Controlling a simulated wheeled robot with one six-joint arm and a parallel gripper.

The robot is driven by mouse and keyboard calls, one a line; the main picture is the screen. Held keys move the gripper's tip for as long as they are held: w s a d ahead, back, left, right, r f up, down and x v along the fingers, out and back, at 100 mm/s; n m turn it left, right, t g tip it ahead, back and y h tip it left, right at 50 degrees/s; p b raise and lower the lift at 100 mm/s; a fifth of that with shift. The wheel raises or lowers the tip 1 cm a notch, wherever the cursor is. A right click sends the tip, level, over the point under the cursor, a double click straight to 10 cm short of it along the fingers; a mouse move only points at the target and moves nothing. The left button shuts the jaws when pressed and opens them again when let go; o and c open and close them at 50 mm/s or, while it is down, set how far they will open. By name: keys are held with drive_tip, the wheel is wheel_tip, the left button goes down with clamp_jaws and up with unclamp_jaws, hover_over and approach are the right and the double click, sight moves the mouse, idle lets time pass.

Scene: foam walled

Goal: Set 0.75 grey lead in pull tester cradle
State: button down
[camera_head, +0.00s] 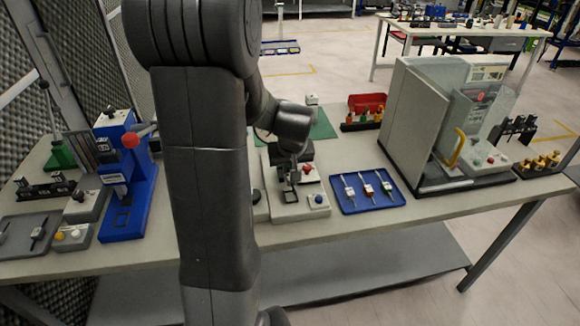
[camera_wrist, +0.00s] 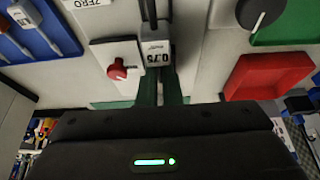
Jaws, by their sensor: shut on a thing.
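My gripper (camera_head: 290,178) hangs over the pale bench device (camera_head: 297,208) in the middle of the table. In the wrist view my gripper (camera_wrist: 160,92) has its two green fingers shut on the grey lead (camera_wrist: 157,62), whose tag reads 0.75. Its dark strands run away toward the top of the picture. A white block with a red knob (camera_wrist: 118,70) and a ZERO label stands just left of the lead; the red knob (camera_head: 307,169) also shows in the head view. The cradle is hidden or not clear, and I cannot tell whether the lead touches it.
A blue tray (camera_head: 345,208) with three leads lies right of the device. A walled machine (camera_head: 412,120) stands farther right, and a red bin (camera_head: 367,101) behind. A blue press (camera_head: 122,190) stands left. My arm hides the table's middle-left.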

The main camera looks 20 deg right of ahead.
sight(289, 190)
idle(0.3)
drive_tip(key=shift+f+b, duration=2.2)
drive_tip(key=shift+f+b, duration=0.75)
drive_tip(key=shift+b, duration=0.1)
drive_tip(key=c, duration=1.5)
unclamp_jaws()
drive_tip(key=shift+r, duration=0.1)
drive_tip(key=shift+r, duration=0.15)
drive_tip(key=v, duration=1.3)
drive_tip(key=shift+s+a+r, duration=0.1)
drive_tip(key=shift+s+r, duration=0.1)
drive_tip(key=shift+s, duration=0.05)
drive_tip(key=shift+f, duration=0.1)
